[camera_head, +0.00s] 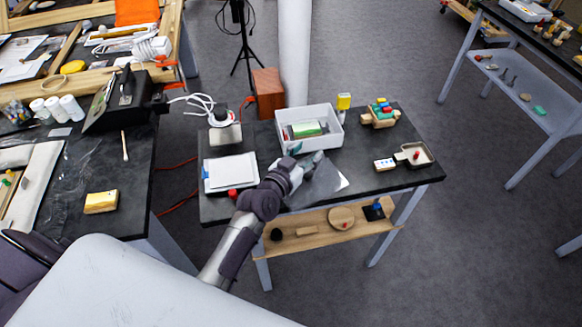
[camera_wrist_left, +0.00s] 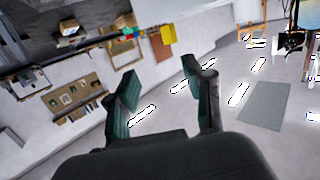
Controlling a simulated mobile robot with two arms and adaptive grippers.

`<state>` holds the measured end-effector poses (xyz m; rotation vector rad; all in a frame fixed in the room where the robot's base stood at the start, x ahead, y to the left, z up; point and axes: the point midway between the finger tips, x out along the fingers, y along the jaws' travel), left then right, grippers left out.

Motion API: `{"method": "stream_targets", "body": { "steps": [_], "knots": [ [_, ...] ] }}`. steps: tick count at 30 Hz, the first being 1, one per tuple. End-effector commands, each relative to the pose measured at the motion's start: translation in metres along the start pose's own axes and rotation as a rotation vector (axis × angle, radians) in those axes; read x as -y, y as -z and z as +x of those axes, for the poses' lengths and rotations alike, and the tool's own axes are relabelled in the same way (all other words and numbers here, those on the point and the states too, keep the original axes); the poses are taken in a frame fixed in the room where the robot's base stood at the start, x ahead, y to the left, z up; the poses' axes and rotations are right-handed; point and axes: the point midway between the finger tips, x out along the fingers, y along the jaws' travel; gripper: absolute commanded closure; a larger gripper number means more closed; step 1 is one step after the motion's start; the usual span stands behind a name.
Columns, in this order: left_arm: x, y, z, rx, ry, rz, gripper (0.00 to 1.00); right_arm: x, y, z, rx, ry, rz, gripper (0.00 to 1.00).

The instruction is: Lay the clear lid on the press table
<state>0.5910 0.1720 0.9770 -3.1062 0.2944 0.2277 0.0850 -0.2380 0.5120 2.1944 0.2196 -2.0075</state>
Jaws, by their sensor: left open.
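My left gripper (camera_head: 308,163) is above the near middle of the dark-topped table (camera_head: 240,142), by the front of a white bin. It is open; the left wrist view shows nothing between its two fingers (camera_wrist_left: 158,88). A flat grey, see-through-looking sheet (camera_head: 317,188) lies on the tabletop just below and beside the gripper, partly hidden by it. It may be the clear lid, but I cannot tell for sure. I cannot tell from a label which table is the press table. My right gripper is not in view.
The white bin (camera_head: 336,135) holds a green item. A white pad (camera_head: 231,172) lies left of the gripper, a red item (camera_head: 233,194) near the front edge. Toy-like blocks (camera_head: 381,113) and a small tray (camera_head: 414,156) stand to the right. Another dark table (camera_head: 82,170) is at left.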

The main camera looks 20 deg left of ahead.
Motion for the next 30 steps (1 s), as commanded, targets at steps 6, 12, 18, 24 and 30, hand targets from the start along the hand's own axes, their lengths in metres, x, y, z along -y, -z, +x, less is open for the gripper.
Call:
{"method": "stream_targets", "body": {
  "steps": [6, 12, 18, 24, 30],
  "knots": [
    [0.0, -0.008, -0.052, 0.008, 0.0, 0.002, 0.48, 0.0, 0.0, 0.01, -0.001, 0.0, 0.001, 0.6],
    [0.0, -0.006, -0.091, 0.007, 0.0, 0.001, 0.48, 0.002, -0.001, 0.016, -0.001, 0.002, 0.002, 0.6],
    [0.0, -0.005, -0.11, 0.006, 0.0, 0.0, 0.48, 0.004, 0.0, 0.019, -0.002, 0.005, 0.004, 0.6],
    [0.0, -0.004, -0.113, 0.005, 0.0, 0.0, 0.48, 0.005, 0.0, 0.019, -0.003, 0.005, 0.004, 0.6],
    [0.0, -0.004, -0.113, 0.005, 0.0, 0.0, 0.48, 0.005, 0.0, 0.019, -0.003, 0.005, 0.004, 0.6]
  ]
}}
